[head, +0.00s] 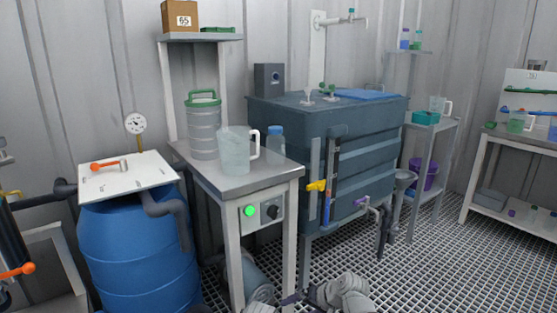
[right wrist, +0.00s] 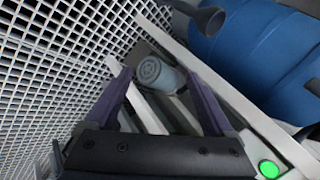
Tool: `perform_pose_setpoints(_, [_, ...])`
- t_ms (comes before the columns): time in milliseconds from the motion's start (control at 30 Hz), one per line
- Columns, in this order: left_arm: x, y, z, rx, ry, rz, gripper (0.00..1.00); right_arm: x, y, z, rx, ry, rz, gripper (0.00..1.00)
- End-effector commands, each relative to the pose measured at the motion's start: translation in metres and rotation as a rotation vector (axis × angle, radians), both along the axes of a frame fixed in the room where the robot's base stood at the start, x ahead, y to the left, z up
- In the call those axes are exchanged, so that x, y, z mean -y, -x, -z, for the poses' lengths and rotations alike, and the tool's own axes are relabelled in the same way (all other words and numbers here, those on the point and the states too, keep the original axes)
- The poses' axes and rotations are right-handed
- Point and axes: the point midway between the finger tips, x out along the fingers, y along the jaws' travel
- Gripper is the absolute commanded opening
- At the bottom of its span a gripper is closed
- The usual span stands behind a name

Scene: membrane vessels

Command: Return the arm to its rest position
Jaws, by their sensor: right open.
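My right arm comes in at the bottom of the head view, and its gripper (head: 290,299) shows there only as a small purple part in front of the table. In the right wrist view my right gripper (right wrist: 158,78) has its two purple fingers spread wide. A grey-blue ringed canister (right wrist: 158,74) shows beyond and between the fingertips, apart from them; nothing is held. My left gripper is not in view.
A steel table (head: 232,180) with a clear jug (head: 234,155) stands close by. A blue barrel (head: 135,250) is left of it, and a dark tank (head: 285,125) is right. Open grating floor (head: 440,265) lies to the right.

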Motion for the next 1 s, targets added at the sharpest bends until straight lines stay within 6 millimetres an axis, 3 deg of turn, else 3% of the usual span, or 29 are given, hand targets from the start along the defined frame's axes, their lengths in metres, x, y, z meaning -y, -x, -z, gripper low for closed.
perform_pose_setpoints(33, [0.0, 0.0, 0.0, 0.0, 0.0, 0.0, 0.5, 0.013, 0.02, 0.012, -0.033, 0.092, -0.036, 0.87])
perform_pose_setpoints(200, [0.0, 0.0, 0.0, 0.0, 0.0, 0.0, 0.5, 0.059, 0.068, 0.04, -0.151, 0.363, -0.135, 0.87])
perform_pose_setpoints(400, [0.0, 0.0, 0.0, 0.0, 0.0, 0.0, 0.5, 0.111, 0.115, 0.051, -0.288, 0.615, -0.202, 0.87])
perform_pose_setpoints(800, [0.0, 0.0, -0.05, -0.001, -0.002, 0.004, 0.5, 0.026, 0.152, 0.001, -0.294, 0.726, -0.463, 0.87])
perform_pose_setpoints(967, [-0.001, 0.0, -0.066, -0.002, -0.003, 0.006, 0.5, -0.002, 0.172, -0.016, -0.293, 0.774, -0.56, 0.87])
perform_pose_setpoints(1000, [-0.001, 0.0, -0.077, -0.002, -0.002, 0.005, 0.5, 0.0, 0.17, -0.027, -0.296, 0.773, -0.553, 0.87])
